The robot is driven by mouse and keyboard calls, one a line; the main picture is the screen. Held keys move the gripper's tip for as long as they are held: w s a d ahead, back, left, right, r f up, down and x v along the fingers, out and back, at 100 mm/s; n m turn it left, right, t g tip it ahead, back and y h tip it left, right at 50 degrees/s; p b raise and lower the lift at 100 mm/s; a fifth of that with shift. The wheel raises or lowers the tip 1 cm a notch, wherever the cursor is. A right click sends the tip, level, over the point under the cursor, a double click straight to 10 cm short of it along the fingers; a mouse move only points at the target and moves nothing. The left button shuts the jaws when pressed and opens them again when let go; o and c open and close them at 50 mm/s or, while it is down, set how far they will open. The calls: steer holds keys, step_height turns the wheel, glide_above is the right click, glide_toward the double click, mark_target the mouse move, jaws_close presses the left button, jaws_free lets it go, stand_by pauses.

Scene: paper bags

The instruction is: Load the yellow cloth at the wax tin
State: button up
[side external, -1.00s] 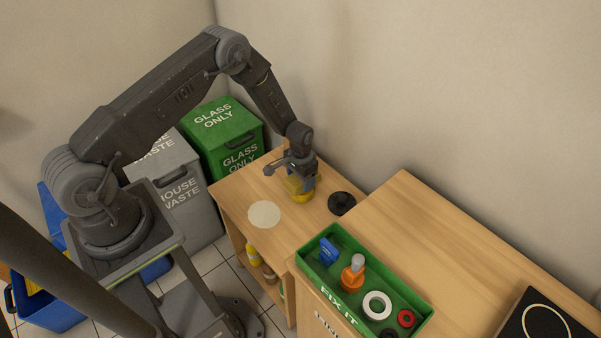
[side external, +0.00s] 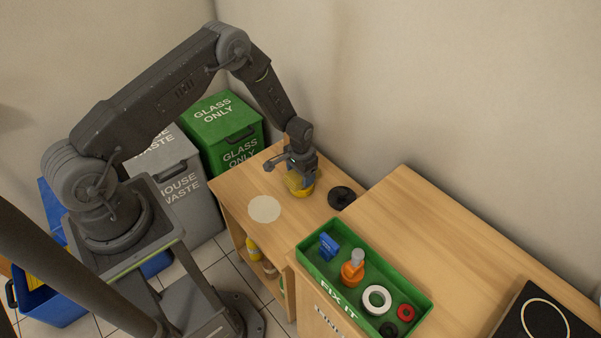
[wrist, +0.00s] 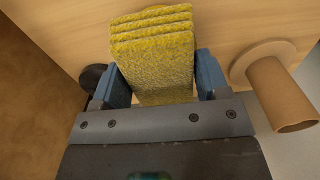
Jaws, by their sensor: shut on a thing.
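The yellow cloth (wrist: 153,55), folded in several layers, is between the blue fingertips of my gripper (wrist: 153,88) in the wrist view. My gripper (side external: 299,172) is shut on it. In the side view the cloth (side external: 296,183) shows under my gripper, over the wooden counter; whether it touches the counter I cannot tell. A dark round thing (side external: 341,197), perhaps the wax tin, lies on the counter right of the cloth. It also shows in the wrist view (wrist: 92,75), partly hidden behind a finger.
A pale disc (side external: 264,209) lies on the counter (side external: 235,188) left of my gripper. A tan tube with a flange (wrist: 280,95) shows in the wrist view. A green tray (side external: 328,275) of small items stands in front. A wall rises behind; bins (side external: 225,130) stand at left.

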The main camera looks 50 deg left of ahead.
steer(key=shift+f, duration=0.5)
stand_by(1.2)
steer(key=shift+r, duration=0.1)
steer(key=shift+r, duration=3.45)
